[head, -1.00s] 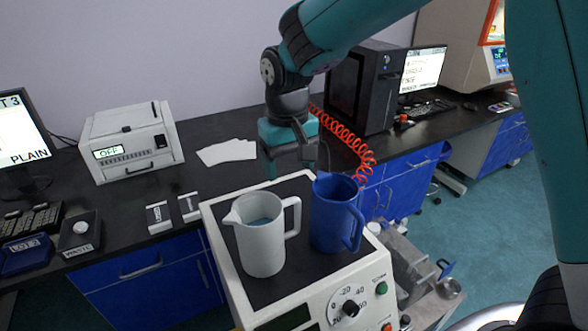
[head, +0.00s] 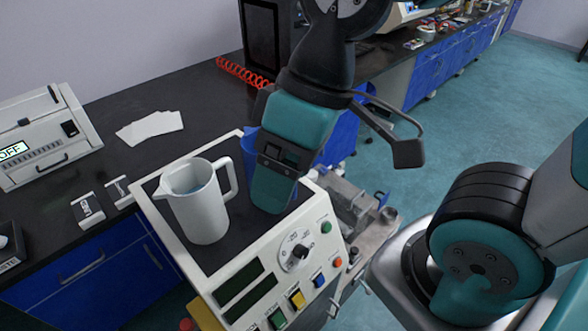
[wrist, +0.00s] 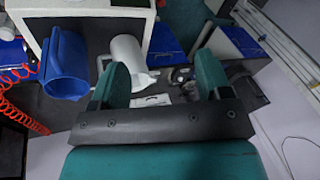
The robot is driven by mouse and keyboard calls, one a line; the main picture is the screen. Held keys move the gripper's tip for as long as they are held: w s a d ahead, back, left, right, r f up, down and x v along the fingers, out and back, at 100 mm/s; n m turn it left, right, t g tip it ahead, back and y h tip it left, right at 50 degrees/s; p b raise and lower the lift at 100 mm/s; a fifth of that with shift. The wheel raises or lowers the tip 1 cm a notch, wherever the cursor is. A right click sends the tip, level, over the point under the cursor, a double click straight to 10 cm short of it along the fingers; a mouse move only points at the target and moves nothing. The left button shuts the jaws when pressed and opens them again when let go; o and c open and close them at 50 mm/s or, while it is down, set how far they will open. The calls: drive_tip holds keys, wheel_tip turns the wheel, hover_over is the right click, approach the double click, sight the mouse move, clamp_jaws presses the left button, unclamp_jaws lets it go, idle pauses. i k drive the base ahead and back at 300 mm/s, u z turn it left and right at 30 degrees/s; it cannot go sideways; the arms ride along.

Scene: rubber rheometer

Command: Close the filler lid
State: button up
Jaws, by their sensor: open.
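My gripper (head: 270,195) hangs over the right part of the bench machine's top (head: 240,235) in the head view, and covers most of the blue jug (head: 248,145). In the wrist view my gripper (wrist: 160,76) shows two teal fingers spread apart with nothing held between them. The white jug (wrist: 126,52) and the blue jug (wrist: 65,65) show beyond the fingers. I cannot pick out the filler lid for certain. A grey metal assembly (head: 352,203) with a small blue handle (head: 381,198) stands right of the machine, partly hidden.
The white jug (head: 200,205) stands upright on the machine, left of my gripper. The machine's front panel has a dial (head: 299,252) and several buttons. White sheets (head: 150,127) and a white OFF-display device (head: 45,140) lie on the dark bench. Open floor (head: 480,130) is at right.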

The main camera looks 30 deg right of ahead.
sight(383, 201)
drive_tip(key=k, duration=1.1)
drive_tip(key=z, duration=1.05)
drive_tip(key=i, duration=0.95)
drive_tip(key=z, duration=0.75)
drive_tip(key=i, duration=0.4)
drive_tip(key=u, duration=2)
